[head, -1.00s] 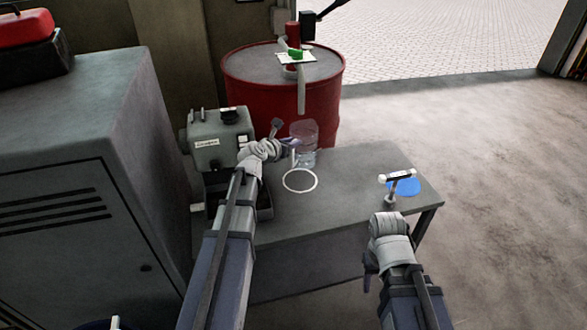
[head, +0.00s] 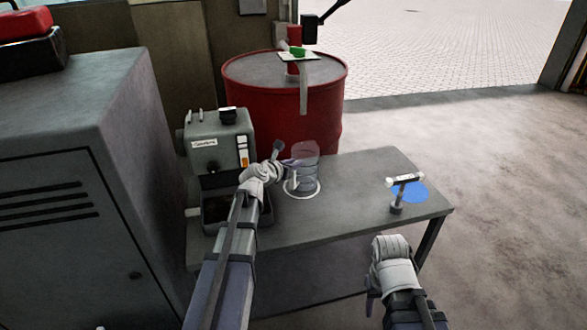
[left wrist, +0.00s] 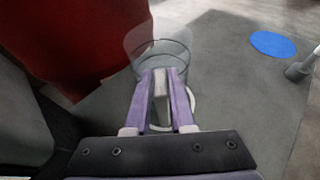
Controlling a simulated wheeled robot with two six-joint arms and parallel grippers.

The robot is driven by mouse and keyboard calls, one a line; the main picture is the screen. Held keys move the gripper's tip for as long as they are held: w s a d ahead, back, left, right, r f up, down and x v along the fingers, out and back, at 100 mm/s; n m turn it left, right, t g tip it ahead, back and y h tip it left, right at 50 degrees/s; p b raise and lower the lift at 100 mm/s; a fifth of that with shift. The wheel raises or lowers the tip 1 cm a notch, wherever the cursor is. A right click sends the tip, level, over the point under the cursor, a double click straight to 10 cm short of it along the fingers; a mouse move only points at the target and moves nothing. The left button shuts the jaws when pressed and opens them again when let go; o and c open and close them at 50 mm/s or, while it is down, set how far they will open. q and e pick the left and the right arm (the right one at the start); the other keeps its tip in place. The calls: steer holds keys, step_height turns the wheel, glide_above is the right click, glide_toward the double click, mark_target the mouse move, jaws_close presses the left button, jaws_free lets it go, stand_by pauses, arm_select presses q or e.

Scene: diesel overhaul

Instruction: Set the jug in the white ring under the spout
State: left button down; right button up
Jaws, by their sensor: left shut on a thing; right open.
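The clear jug (head: 306,170) is upright at the white ring (head: 318,190) on the grey bench. In the head view its base appears inside or just over the ring; I cannot tell whether it touches the bench. My left gripper (head: 287,167) is shut on the jug's handle. In the left wrist view the jug (left wrist: 160,47) stands beyond the fingers (left wrist: 160,100), with the pale handle between them. The spout (head: 304,90) hangs from the red drum's top, above and behind the jug. My right gripper (head: 372,285) is open and empty in front of the bench; its fingers are partly hidden.
A red drum (head: 250,120) stands behind the bench (head: 350,210). A grey machine (head: 215,145) is at the bench's left. A blue disc (head: 412,191) and a small T-shaped stand (head: 398,205) are at the right. The bench between ring and stand is clear.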

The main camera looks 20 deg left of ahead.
arm_select(q)
steer(key=shift+r, duration=0.1)
steer(key=c, duration=0.8)
jaws_free()
steer(key=shift+o, duration=0.2)
steer(key=shift+s+r, duration=0.2)
steer(key=shift+s, duration=0.1)
steer(key=p+v, duration=0.4)
steer(key=v, duration=0.7)
steer(key=shift+s+p, duration=0.2)
steer(key=shift+p, duration=0.1)
